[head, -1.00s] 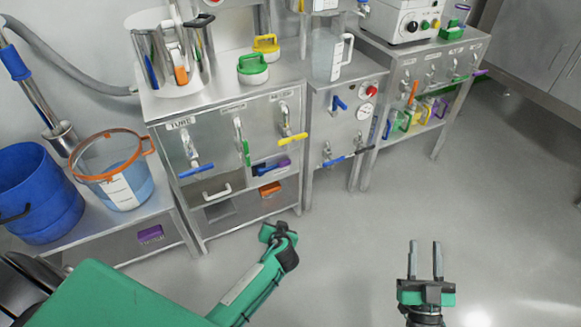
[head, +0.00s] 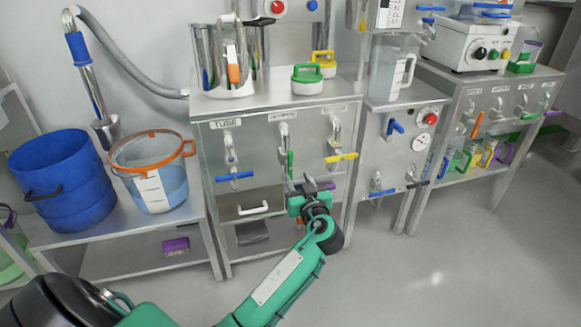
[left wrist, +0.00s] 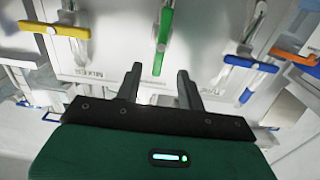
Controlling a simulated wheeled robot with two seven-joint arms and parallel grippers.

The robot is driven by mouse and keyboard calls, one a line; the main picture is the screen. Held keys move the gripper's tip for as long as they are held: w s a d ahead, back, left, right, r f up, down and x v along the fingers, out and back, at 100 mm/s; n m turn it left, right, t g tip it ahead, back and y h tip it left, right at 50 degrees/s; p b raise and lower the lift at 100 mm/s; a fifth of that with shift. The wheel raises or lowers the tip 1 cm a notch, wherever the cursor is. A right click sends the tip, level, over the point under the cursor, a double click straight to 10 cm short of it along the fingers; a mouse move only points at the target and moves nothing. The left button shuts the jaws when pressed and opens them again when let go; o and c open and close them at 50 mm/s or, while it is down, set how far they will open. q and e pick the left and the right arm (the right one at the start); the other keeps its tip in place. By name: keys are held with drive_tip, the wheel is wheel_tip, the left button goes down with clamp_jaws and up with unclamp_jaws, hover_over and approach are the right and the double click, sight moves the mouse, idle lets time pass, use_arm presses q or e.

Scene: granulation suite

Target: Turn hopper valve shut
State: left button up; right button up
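The front panel of the left steel cabinet carries three valves under small labels. The left label reads TUBE; I cannot read the middle and right ones clearly. The left valve has a blue lever (head: 235,176) lying level, and the right one a yellow lever (head: 341,157), also about level. The middle valve has a green lever (head: 290,163) hanging upright. My left gripper (head: 299,182) is in front of the panel, just below the green lever. In the left wrist view the green lever (left wrist: 163,40) lies beyond and between the open, empty fingers (left wrist: 160,78), apart from them. My right gripper is out of view.
A blue bucket (head: 62,180) and an orange-rimmed bucket (head: 150,170) stand on the low bench at left. Another panel with a blue handle (head: 394,126) is at right. The floor in front is clear.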

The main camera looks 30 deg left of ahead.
sight(291, 165)
use_arm(q)
drive_tip(key=b+x, duration=0.1)
drive_tip(key=x, duration=0.7)
drive_tip(key=shift+w+a, duration=0.3)
clamp_jaws()
